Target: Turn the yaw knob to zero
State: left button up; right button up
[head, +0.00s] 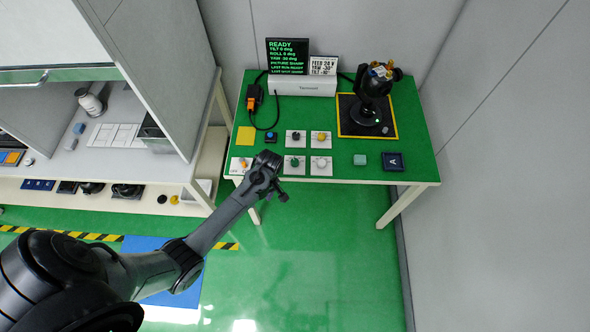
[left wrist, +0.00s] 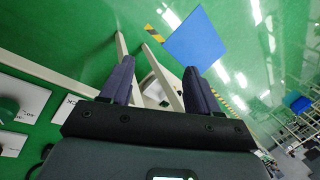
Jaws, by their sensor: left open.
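Four knobs on white plates stand on the green table: a black knob (head: 296,136), a yellow knob (head: 321,136), a green knob (head: 294,162) and a pale knob (head: 321,162). Their labels are too small to read, so I cannot tell which is yaw. The dark display (head: 288,56) reads READY, tilt 0, roll 0 and yaw -30 deg. My left gripper (head: 283,196) is just off the table's front edge, below the green knob and touching no knob. Its two fingers are apart and empty in the left wrist view (left wrist: 158,80). My right gripper is not visible.
A black gimbal camera (head: 372,85) stands on a yellow-edged black mat (head: 347,126). An orange-and-black handset (head: 252,99) with a cable, a blue button (head: 271,137) and an orange switch (head: 243,163) are at the left.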

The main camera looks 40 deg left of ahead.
pick_arm(q)
jog(key=w+a+f+b, duration=0.1)
jog(key=w+f+b, duration=0.1)
jog(key=w, duration=0.4)
jog(key=n+t+b, duration=0.1)
jog(key=t+b, duration=0.3)
jog(key=b, duration=0.3)
send_near(295, 161)
jog(key=shift+h, duration=0.4)
jog(key=f, duration=0.2)
jog(key=f+b, duration=0.1)
jog(key=f, duration=0.4)
jog(key=shift+w+a+f+b, duration=0.1)
jog(key=shift+a+b, duration=0.2)
jog(key=shift+f, duration=0.75)
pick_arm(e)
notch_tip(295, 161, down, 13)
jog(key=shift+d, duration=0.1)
pick_arm(q)
jog(key=shift+c, duration=0.4)
jog(key=c, duration=0.9)
jog(key=shift+c, duration=0.3)
